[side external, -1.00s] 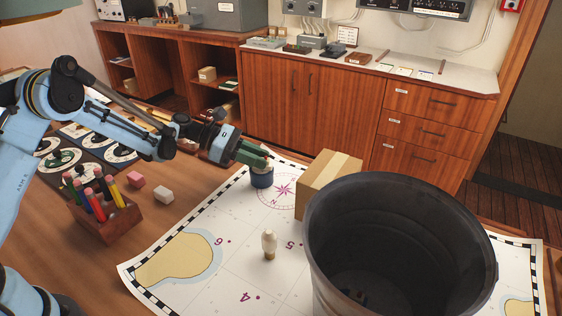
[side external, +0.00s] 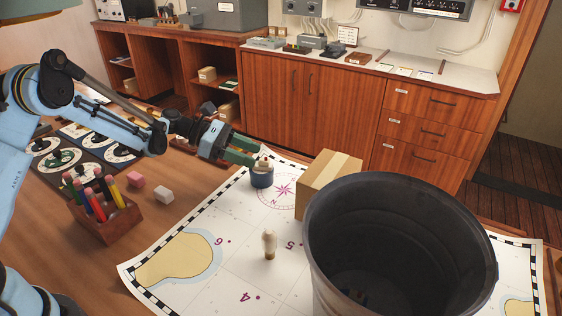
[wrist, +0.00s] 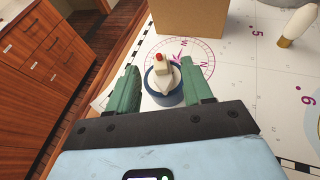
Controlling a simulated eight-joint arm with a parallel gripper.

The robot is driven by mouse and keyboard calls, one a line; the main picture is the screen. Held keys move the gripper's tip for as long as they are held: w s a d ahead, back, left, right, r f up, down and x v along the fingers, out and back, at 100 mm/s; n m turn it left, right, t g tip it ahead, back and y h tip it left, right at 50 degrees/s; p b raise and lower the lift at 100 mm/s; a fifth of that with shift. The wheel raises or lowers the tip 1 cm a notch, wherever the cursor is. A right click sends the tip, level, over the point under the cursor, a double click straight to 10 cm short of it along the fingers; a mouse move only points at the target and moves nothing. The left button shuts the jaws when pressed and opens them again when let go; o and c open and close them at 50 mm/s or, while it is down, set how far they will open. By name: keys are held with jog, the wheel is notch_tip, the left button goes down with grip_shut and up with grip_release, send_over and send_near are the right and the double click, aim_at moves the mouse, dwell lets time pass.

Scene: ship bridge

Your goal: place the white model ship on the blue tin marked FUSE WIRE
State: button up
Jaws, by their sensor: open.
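The white model ship (wrist: 165,77), with a small red part on top, sits on the round blue tin (wrist: 166,101) in the wrist view. In the side view the ship (side external: 263,163) shows as a small pale shape on top of the tin (side external: 262,179), which stands on the chart. No marking on the tin can be read. My gripper (side external: 254,158) is open, at the left side of the ship. In the wrist view its two green fingers (wrist: 163,68) are spread to either side of ship and tin, with gaps showing between.
A cardboard box (side external: 330,183) stands right of the tin. A large dark bin (side external: 400,215) stands at the front right. A pencil holder (side external: 105,217) and small pink and white blocks are at left.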

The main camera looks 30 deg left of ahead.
jog(key=v, duration=0.9)
jog(key=s+d+r+m+y, duration=0.5)
jog(key=s+d+m+y, duration=0.1)
jog(key=s+m, duration=0.25)
jog(key=s+a+m+t+y, duration=0.1)
jog(key=s+m+y, duration=0.5)
jog(key=s+m, duration=0.5)
jog(key=m, duration=0.3)
jog(key=shift+t, duration=0.3)
